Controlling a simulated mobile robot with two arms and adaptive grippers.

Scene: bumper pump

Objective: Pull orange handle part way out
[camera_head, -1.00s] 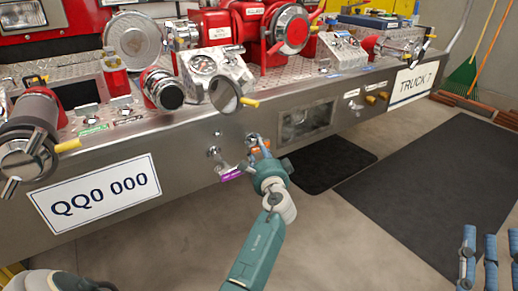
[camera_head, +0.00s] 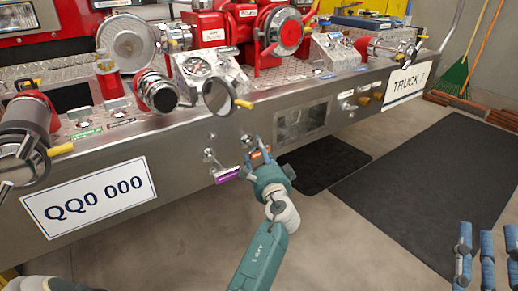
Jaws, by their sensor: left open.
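The small orange handle (camera_head: 260,155) is on the front of the steel bumper, just right of the purple handle (camera_head: 227,175). My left gripper (camera_head: 257,153), teal with blue fingers, is at the orange handle. Its fingers are on either side of the handle and partly hide it. The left gripper is open; I cannot tell whether its fingers touch the handle. My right gripper (camera_head: 487,258) shows only as blue fingers at the bottom right. They are spread apart with nothing between them, far from the bumper.
The steel bumper (camera_head: 100,150) carries red pump fittings, a gauge (camera_head: 197,67) and round valve caps above the handles. A black mat (camera_head: 430,180) lies on open floor to the right.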

